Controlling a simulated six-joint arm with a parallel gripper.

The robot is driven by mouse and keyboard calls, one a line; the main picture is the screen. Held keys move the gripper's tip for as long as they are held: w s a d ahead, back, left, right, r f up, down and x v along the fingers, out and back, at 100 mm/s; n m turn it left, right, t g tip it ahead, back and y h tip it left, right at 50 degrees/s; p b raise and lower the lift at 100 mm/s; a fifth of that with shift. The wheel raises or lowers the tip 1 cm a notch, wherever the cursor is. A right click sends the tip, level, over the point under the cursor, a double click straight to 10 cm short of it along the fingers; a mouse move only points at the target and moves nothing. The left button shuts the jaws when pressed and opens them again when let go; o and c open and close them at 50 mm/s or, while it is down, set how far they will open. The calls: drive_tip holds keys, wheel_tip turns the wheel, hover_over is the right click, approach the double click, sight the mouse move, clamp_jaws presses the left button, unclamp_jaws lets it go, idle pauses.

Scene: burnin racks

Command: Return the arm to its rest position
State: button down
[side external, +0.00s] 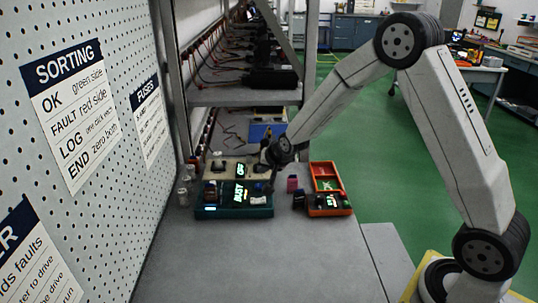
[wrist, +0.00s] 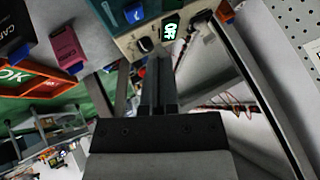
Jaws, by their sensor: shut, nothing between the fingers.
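My gripper (wrist: 160,65) is shut and empty, with its fingers pressed together in the wrist view. In the side view my gripper (side external: 270,163) is at the right end of a beige box (side external: 215,172) on the grey bench. The beige box (wrist: 126,42) also shows in the wrist view just beyond the fingertips, with a dark knob (wrist: 145,45) and a lit green display (wrist: 171,30). I cannot tell whether the fingertips touch it. My arm reaches over from the right, bent high at the elbow.
A teal unit (side external: 262,212) with a lit display stands in front of the beige box. An orange tray (side external: 326,169) and a pink block (side external: 292,184) are to its right. A metal shelf (side external: 240,97) stands above and behind. The front bench (side external: 255,262) is clear.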

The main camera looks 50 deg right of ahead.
drive_tip(key=s+a+n+g, duration=0.2)
drive_tip(key=s+n, duration=0.1)
drive_tip(key=s, duration=0.5)
drive_tip(key=s+a+r+n+g, duration=0.1)
drive_tip(key=s+a+n, duration=0.1)
drive_tip(key=s, duration=0.7)
drive_tip(key=s+a+r+n+g+y, duration=0.1)
drive_tip(key=s+n, duration=0.3)
drive_tip(key=s, duration=0.4)
drive_tip(key=shift+s+a+g, duration=0.15)
drive_tip(key=shift+a+g, duration=0.65)
